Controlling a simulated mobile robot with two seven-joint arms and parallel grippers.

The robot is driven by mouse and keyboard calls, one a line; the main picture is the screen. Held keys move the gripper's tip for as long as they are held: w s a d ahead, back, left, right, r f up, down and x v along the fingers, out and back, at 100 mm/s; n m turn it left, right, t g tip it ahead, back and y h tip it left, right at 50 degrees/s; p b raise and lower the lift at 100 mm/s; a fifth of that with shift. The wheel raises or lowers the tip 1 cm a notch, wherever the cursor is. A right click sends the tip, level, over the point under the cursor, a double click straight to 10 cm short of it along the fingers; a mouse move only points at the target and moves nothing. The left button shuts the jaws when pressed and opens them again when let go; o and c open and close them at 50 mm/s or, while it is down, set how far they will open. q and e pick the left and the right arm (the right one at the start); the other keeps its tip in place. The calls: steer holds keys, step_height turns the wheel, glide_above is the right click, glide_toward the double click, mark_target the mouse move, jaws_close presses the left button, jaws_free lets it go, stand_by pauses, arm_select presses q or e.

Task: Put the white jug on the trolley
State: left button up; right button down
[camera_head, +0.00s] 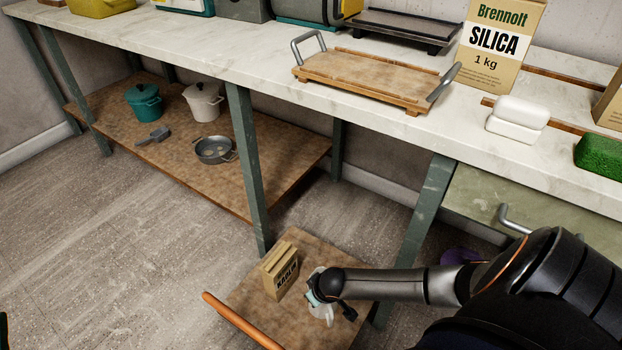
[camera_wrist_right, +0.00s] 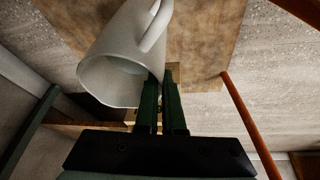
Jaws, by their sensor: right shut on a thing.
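The white jug (camera_wrist_right: 115,60) fills the upper left of the right wrist view, its open mouth facing the camera. My right gripper (camera_wrist_right: 162,88) is shut on it near the rim. In the head view the jug (camera_head: 322,312) is mostly hidden under my right wrist. It is over the wooden top of the trolley (camera_head: 287,322), which has an orange handle; I cannot tell whether it touches that top. My left gripper is not in view.
A kaolin box (camera_head: 279,268) stands on the trolley beside the jug. The workbench (camera_head: 225,45) holds a wooden tray (camera_head: 372,82), a silica box (camera_head: 497,45) and a white block (camera_head: 518,115). Pots (camera_head: 204,102) sit on its lower shelf. Floor at the left is clear.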

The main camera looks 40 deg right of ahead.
steer(key=b+x, duration=0.1)
steer(key=x, duration=0.1)
steer(key=b+x, duration=0.1)
steer(key=x, duration=0.1)
steer(key=shift+s+a+f+b, duration=0.15)
steer(key=shift+s+f+b, duration=0.05)
steer(key=shift+b, duration=0.2)
steer(key=shift+r, duration=0.1)
steer(key=c, duration=1.4)
jaws_free()
steer(key=shift+c, duration=0.2)
steer(key=o, duration=0.4)
steer(key=shift+s, duration=0.1)
